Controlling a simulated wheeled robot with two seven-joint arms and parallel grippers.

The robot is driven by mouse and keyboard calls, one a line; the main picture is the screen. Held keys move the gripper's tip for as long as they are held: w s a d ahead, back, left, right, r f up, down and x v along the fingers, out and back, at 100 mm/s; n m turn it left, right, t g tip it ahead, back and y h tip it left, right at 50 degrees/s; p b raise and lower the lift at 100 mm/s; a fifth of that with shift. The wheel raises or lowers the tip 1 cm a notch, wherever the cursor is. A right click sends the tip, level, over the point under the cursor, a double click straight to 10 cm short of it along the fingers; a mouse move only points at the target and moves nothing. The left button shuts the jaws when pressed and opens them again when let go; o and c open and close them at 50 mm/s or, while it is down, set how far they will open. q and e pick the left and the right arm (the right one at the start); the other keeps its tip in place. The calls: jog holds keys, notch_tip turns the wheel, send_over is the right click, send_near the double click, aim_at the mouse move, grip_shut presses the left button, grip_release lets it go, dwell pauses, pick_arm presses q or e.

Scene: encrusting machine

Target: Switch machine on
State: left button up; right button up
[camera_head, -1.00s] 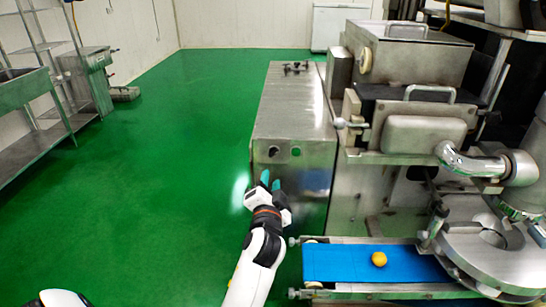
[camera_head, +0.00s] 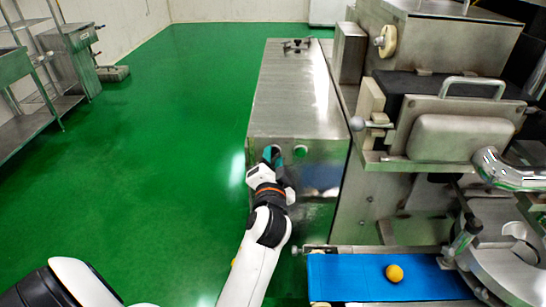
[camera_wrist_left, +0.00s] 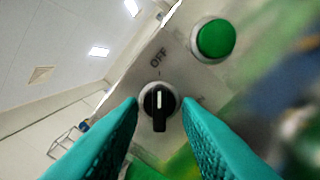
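The machine's steel cabinet (camera_head: 297,95) stands in the middle of the head view. In the left wrist view, a black rotary knob (camera_wrist_left: 159,106) with a white mark sits on the panel, with the word OFF (camera_wrist_left: 159,58) printed above it. The white mark lies on the side towards OFF. A green button (camera_wrist_left: 215,39) is up and right of the knob; it also shows in the head view (camera_head: 300,151). My left gripper (camera_head: 272,154) is at the panel, its teal fingers apart on either side of the knob in the left wrist view; contact cannot be told. It hides the knob in the head view.
A blue conveyor belt (camera_head: 350,278) with a yellow ball (camera_head: 394,273) is at the lower right. The machine's upper body (camera_head: 440,100) fills the right side. A steel rack (camera_head: 45,85) stands at the left. The green floor (camera_head: 150,170) between is clear.

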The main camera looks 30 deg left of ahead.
pick_arm(q)
jog(key=shift+s+d+r, duration=0.1)
jog(key=shift+c, duration=2.2)
grip_shut()
pick_arm(e)
jog(key=shift+s+d, duration=0.55)
jog(key=shift+d, duration=0.05)
